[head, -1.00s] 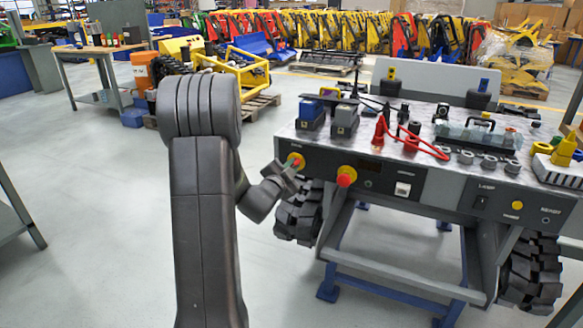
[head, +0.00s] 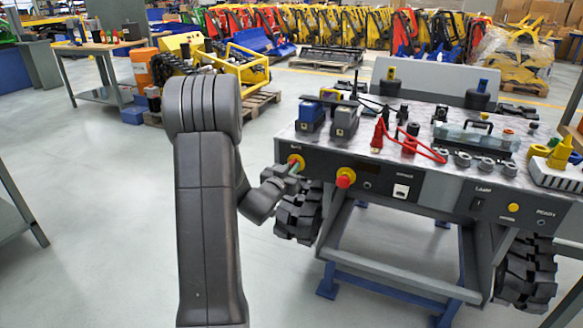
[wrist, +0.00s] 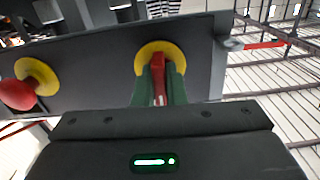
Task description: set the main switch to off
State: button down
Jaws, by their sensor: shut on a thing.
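The main switch is a yellow disc (head: 297,159) with a red handle, at the left end of the carrier's dark front panel. In the wrist view the yellow disc (wrist: 152,49) lies straight ahead and the red handle (wrist: 157,68) stands out from it. My gripper (head: 291,169) is at the switch. Its green fingers (wrist: 159,84) are shut on the red handle, one on each side. The fingers hide part of the handle and the lower disc. The label above the switch is too small to read surely.
A red mushroom button (head: 345,177) on a yellow ring sits just right of the switch; it also shows in the wrist view (wrist: 18,94). A black tracked wheel (head: 298,212) is below my gripper. A blue-topped block (head: 311,113) stands on the top above the panel.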

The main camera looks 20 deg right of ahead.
jog(key=shift+n, duration=0.3)
jog(key=c, duration=1.5)
grip_release()
jog(key=shift+s+a, duration=0.1)
jog(key=p+v, duration=0.1)
jog(key=v, duration=1.2)
jog(key=shift+s+a, duration=0.2)
jog(key=shift+d, duration=0.1)
jog(key=b+x, duration=0.1)
jog(key=x, duration=1.2)
jog(key=shift+w+d, duration=0.2)
jog(key=shift+w, duration=0.15)
